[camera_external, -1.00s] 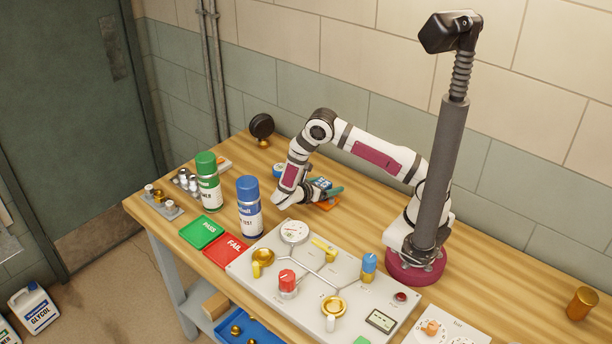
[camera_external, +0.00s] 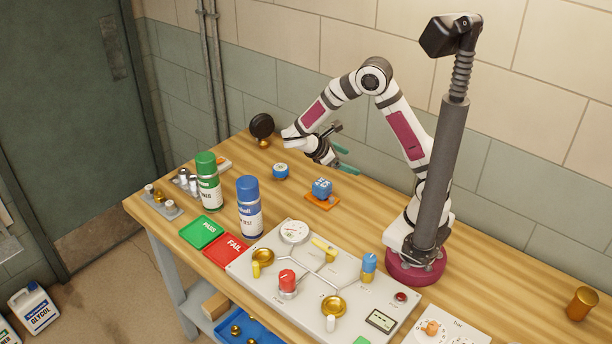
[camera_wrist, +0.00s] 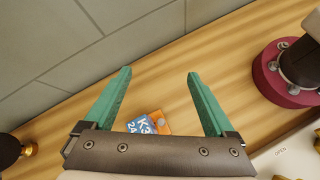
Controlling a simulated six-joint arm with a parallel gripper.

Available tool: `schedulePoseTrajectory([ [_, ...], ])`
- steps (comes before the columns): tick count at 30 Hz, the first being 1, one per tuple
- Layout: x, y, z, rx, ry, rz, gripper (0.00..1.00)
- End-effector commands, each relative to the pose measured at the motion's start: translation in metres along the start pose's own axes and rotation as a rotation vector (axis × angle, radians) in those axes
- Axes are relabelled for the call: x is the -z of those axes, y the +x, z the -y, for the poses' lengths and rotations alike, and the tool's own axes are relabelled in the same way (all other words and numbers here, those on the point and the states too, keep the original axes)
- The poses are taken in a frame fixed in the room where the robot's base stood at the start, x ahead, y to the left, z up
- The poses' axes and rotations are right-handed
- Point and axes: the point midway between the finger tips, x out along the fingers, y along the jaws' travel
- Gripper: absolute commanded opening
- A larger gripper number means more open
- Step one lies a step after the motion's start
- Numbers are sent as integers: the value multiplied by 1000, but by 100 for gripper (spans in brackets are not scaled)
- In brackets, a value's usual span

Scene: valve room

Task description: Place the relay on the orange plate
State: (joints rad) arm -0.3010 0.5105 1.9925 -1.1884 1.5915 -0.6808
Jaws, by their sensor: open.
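The relay (camera_external: 321,187) is a small blue block with white lettering. It sits on the orange plate (camera_external: 333,202), a small flat square on the wooden bench. In the wrist view the relay (camera_wrist: 143,125) and a corner of the orange plate (camera_wrist: 159,119) show just beyond my gripper's body, which hides part of them. My gripper (camera_external: 350,160) is above and behind the plate, clear of the relay. Its green fingers (camera_wrist: 160,72) are wide apart with nothing between them.
A small round blue-topped part (camera_external: 280,171) stands left of the plate. Green (camera_external: 208,182) and blue (camera_external: 249,208) spray cans stand further left. The valve panel (camera_external: 320,272) lies in front. Bench right of the plate is clear.

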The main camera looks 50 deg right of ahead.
Motion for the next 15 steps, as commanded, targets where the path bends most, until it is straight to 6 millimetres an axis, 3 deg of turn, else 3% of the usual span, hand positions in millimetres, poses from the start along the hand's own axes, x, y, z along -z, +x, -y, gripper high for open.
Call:
schedulePoseTrajectory([
  [1,-29,-5,20,115,184,-86,90],
  [3,-58,-14,59,305,456,-204,90],
  [6,-78,-32,111,579,816,-350,90],
  [10,-81,-54,154,858,1127,-470,90],
  [15,-79,-66,170,998,1258,-518,90],
])
